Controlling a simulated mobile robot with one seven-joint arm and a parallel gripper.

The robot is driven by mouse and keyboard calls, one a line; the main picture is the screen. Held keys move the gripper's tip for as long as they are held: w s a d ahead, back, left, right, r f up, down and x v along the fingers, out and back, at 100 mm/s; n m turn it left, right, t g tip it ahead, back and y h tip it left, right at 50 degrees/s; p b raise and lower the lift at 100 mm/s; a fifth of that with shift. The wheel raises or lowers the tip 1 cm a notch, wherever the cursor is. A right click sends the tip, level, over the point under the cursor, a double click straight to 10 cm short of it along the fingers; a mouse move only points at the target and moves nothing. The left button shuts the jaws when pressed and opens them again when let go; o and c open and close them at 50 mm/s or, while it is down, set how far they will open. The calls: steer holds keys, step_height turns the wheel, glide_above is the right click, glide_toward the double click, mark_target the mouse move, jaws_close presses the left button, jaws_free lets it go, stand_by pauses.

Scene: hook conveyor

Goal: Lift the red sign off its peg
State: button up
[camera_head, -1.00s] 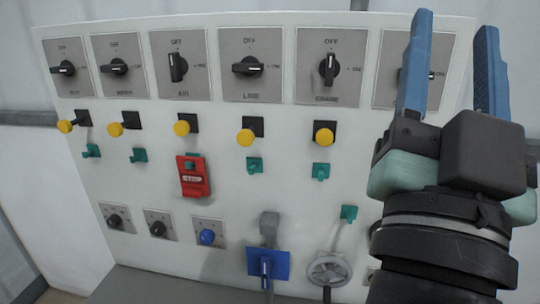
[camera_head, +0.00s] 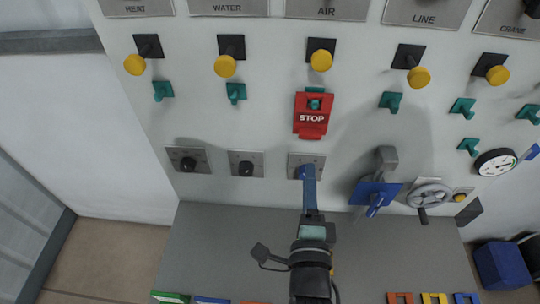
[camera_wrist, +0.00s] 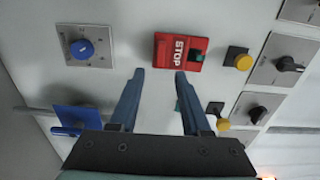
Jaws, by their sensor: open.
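The red sign (camera_head: 311,117) reads STOP and hangs on a teal peg (camera_head: 314,104) in the middle of the white panel. In the wrist view the sign (camera_wrist: 180,50) lies just beyond the fingertips, its lettering turned on its side. My gripper (camera_head: 309,168) is below the sign in the head view, in front of the blue knob there. In the wrist view my gripper (camera_wrist: 160,74) is open, with nothing between its fingers. The right fingertip overlaps the sign's near edge in the picture; I cannot tell whether they touch.
Yellow buttons (camera_head: 321,61) and bare teal pegs (camera_head: 390,101) flank the sign. The blue knob (camera_wrist: 82,49), a blue lever (camera_head: 376,194), a handwheel (camera_head: 428,195) and a gauge (camera_head: 495,162) also stick out. A grey ledge (camera_head: 235,235) lies below.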

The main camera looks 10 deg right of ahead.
mark_target(311, 136)
steer(key=shift+d+b+x, duration=0.1)
steer(key=shift+b+x, duration=1.2)
steer(key=shift+x, duration=1.7)
steer(key=shift+d+b+x, duration=0.15)
steer(key=shift+b+x, duration=1.1)
steer(key=shift+x, duration=1.75)
steer(key=shift+s, duration=0.1)
jaws_close()
steer(key=shift+r, duration=0.25)
steer(key=shift+r+p, duration=0.45)
steer(key=shift+p, duration=0.2)
steer(key=shift+s, duration=0.1)
